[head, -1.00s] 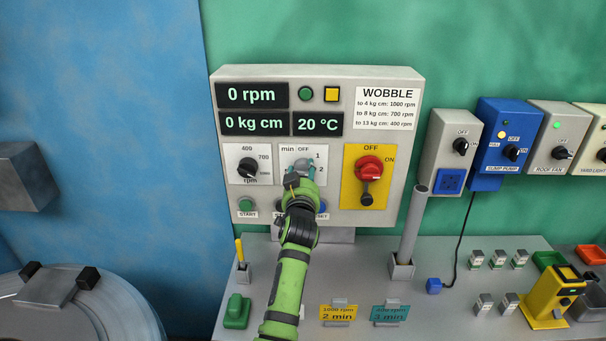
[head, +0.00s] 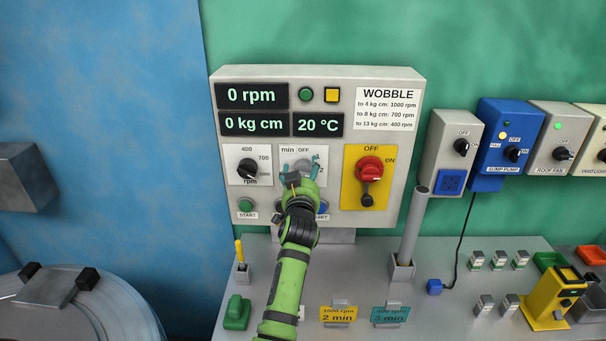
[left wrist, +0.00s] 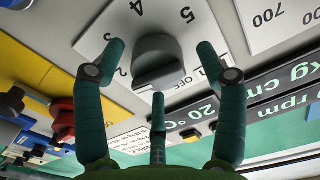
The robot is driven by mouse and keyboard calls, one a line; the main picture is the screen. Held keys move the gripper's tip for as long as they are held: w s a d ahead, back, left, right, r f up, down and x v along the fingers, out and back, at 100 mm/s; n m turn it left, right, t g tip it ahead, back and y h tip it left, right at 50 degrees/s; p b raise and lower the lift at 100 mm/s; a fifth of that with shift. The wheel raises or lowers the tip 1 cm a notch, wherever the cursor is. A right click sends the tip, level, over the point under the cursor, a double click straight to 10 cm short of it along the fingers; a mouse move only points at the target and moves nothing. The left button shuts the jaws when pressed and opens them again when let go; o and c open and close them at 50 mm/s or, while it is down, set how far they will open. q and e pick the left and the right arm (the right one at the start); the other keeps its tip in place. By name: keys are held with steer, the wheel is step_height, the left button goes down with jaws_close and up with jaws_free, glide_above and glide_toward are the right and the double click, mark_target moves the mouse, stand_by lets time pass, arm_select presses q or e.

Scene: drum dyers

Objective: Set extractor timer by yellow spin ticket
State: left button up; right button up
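The timer knob (left wrist: 158,62) is grey, on a white dial (head: 318,178) marked OFF and minutes. In the left wrist view it stands between the spread teal fingers of my left gripper (left wrist: 163,60), with gaps at both sides. A pale mark on the knob faces the lower left there, on the side of the 2; its exact reading I cannot tell. In the head view my left gripper (head: 299,172) is open in front of the dial and hides the knob's lower part. The yellow ticket (head: 338,314) reads 1000 rpm, 2 min. My right gripper is not in view.
The rpm knob (head: 247,168) is left of the timer, and a red switch (head: 369,168) on a yellow plate is right. Green START button (head: 246,205) is below. A teal ticket (head: 390,315) stands beside the yellow one. A grey post (head: 411,230) rises from the bench.

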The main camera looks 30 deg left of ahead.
arm_select(q)
steer(key=v, duration=0.7)
steer(key=shift+s, duration=0.25)
steer(key=shift+d, duration=0.15)
